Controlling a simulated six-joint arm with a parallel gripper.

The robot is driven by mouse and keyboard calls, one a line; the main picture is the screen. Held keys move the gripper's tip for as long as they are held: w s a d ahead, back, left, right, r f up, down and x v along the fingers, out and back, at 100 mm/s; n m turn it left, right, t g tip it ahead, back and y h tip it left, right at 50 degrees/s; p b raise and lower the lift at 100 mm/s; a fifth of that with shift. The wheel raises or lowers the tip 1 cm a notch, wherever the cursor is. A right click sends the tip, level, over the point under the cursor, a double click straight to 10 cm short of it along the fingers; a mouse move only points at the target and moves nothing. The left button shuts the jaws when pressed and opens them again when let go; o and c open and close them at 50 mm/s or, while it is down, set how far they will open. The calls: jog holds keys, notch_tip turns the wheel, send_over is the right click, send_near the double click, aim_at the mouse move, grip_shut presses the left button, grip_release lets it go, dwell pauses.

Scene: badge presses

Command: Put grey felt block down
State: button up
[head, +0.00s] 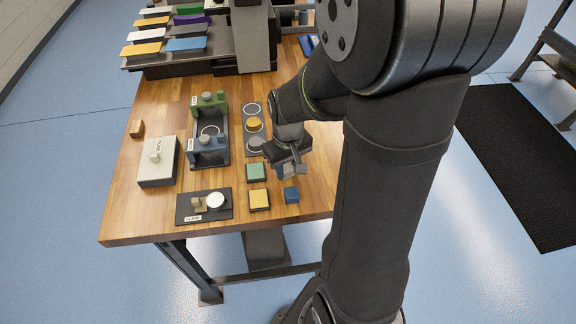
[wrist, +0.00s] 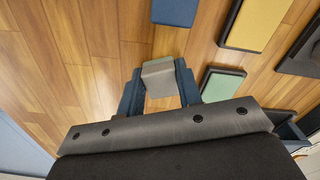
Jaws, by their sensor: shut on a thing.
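The grey felt block (wrist: 158,74) sits between the two fingertips of my gripper (wrist: 160,84) in the wrist view, and the jaws are shut on it. In the head view my gripper (head: 288,170) is over the right part of the wooden table, just right of the green block (head: 257,172) and behind the blue block (head: 291,195). The fingers partly hide the grey block there. I cannot tell whether its underside touches the table.
A yellow block (head: 259,199) lies left of the blue block on a dark base.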

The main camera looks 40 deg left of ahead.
aim_at(288, 168)
jog(key=o, duration=1)
jog(key=shift+f, duration=0.1)
notch_tip(288, 168, up, 12)
jog(key=shift+r, duration=0.15)
notch_tip(288, 168, down, 12)
jog(key=shift+f, duration=0.1)
jog(key=shift+r, duration=1.7)
